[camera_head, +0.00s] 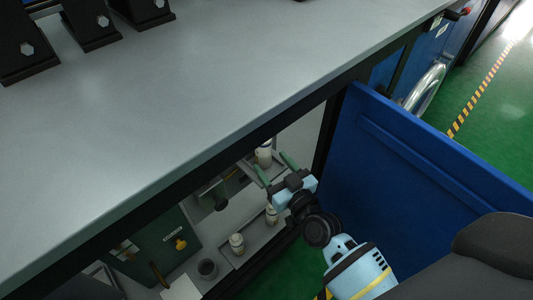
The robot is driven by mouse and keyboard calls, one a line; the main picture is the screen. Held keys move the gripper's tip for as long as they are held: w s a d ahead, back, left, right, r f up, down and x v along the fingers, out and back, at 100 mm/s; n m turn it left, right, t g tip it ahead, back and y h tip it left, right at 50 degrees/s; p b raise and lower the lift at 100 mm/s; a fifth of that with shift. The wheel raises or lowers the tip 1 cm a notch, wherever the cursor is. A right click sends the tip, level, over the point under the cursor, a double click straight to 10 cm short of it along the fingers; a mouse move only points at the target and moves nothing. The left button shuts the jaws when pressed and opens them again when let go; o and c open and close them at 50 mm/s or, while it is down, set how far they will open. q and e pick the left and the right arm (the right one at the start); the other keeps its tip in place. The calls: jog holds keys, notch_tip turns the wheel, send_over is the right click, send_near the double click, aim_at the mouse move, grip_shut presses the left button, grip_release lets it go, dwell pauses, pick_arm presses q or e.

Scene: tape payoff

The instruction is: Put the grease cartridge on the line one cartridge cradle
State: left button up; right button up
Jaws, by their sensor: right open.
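My right gripper (272,166) reaches under the grey worktop, its two green fingers spread apart. A pale cylindrical container (264,155) with a white top stands upright just beyond the fingertips, roughly in line with the gap between them. It may be the grease cartridge, but its label is too small to read, and I cannot tell whether a finger touches it. Two similar white-topped containers stand lower down, one (237,242) at the left and one (271,214) beside my wrist. I cannot make out the line one cartridge cradle for sure. My left gripper is not in view.
The worktop's edge (160,190) overhangs the storage space. A blue panel (420,180) stands close to the right of my arm. Black brackets (90,25) stand on the worktop.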

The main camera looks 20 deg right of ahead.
jog(key=s+d+p, duration=0.1)
jog(key=s, duration=0.6)
dwell(1.1)
